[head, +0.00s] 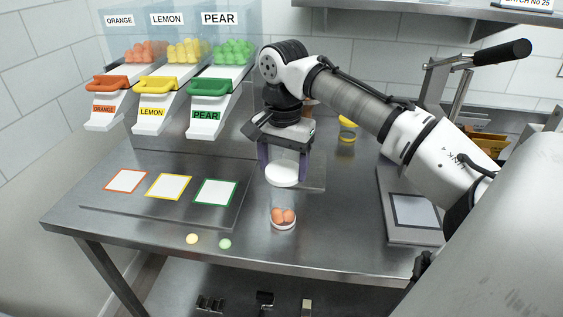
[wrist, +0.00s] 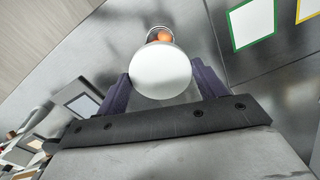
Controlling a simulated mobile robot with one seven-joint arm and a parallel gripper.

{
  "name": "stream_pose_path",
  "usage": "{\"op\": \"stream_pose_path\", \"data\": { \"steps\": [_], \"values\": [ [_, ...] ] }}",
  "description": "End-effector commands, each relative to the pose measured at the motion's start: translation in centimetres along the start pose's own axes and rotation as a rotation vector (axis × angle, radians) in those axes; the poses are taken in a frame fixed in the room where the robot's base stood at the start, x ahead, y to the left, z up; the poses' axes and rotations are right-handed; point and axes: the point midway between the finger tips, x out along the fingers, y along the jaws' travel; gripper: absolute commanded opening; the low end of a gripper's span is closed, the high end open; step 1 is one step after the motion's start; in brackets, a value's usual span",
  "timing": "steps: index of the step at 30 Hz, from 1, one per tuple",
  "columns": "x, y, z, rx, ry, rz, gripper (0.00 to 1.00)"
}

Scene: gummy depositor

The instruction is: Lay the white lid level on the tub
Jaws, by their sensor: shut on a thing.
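The white lid (head: 282,175) is a round disc held between the fingers of my gripper (head: 284,172). In the wrist view the lid (wrist: 161,71) sits between the two dark purple fingertips (wrist: 162,85) and looks flat. The clear tub (head: 284,212) stands upright on the steel table, with several orange gummies in its bottom. The lid is above the tub and apart from it in the head view. In the wrist view the lid covers part of the tub (wrist: 159,31), and orange gummies show past its edge.
Three bordered white cards (head: 168,187) lie on a plate at left. A yellow gummy (head: 192,239) and a green gummy (head: 225,243) lie near the front edge. Dispensers (head: 207,118) stand behind. A yellow-banded jar (head: 347,130) stands at the back, and a flat-plated device (head: 415,211) at right.

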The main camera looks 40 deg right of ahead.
Motion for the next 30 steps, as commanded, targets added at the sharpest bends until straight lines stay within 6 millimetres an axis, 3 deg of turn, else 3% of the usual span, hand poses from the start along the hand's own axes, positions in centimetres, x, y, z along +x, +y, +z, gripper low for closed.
{"op": "stream_pose_path", "data": {
  "steps": [3,18,30],
  "values": [
    [-0.2,-0.1,0.1,-0.003,-0.003,-0.002,0.47],
    [5.1,0.0,0.1,-0.002,-0.002,-0.002,0.47],
    [5.8,0.0,0.0,-0.001,0.000,0.000,0.47]
  ]
}}
